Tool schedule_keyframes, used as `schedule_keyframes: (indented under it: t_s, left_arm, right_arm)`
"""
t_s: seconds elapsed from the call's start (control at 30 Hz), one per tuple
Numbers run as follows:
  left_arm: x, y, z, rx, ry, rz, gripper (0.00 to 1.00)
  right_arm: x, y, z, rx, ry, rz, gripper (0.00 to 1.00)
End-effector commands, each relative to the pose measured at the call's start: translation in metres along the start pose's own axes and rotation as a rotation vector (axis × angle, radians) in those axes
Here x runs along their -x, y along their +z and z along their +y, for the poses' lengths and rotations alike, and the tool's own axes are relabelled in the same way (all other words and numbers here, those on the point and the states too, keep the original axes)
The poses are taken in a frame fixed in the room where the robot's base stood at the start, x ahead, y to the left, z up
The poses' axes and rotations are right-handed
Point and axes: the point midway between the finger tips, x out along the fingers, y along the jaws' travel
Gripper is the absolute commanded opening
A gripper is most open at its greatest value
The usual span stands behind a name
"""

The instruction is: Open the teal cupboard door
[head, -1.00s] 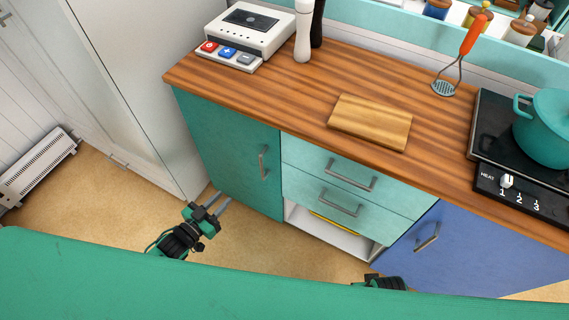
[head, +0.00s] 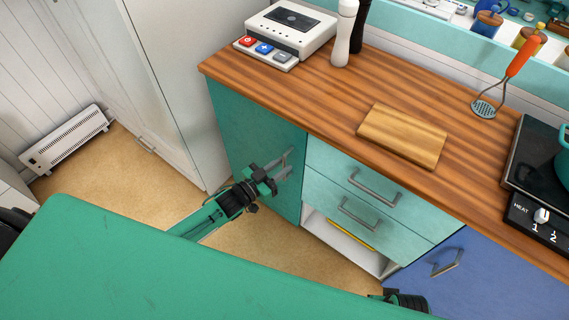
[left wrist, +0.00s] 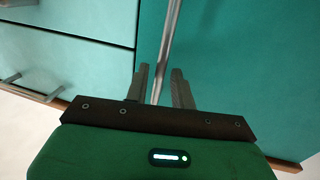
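The teal cupboard door (head: 243,122) is at the left end of the counter and looks shut. It also fills the right of the left wrist view (left wrist: 240,60). Its upright metal bar handle (left wrist: 170,40) runs down between the two fingers of my left gripper (left wrist: 161,85). Those fingers are apart, with a gap on each side of the bar. In the head view my left gripper (head: 281,166) is at the door's right side and partly hides the handle. My right gripper (head: 385,294) shows only in part at the bottom edge; its fingers cannot be made out.
Pale teal drawers (head: 350,190) with bar handles adjoin the door on the right, above an open shelf. A blue cupboard door (head: 480,275) is further right. The wooden counter (head: 300,100) holds a cutting board (head: 403,136). A white tall cabinet (head: 180,80) stands left of the door.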

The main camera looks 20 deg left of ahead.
Motion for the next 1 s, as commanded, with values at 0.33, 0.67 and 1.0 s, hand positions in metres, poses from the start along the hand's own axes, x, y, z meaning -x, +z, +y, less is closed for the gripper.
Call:
schedule_keyframes:
  t_s: [0.33,0.67,1.0]
  left_arm:
    - [-0.019,0.001,0.0,0.0,0.0,-0.002,0.25]
    - [-0.019,0.001,0.0,0.0,0.0,-0.002,0.0]
    - [-0.014,0.0,0.001,-0.001,0.01,-0.002,0.0]
  right_arm:
    - [0.001,0.001,0.001,0.0,0.001,-0.001,0.36]
    - [0.002,0.0,0.001,0.0,0.001,0.001,0.36]
    - [0.003,-0.001,0.001,0.001,0.001,0.005,0.36]
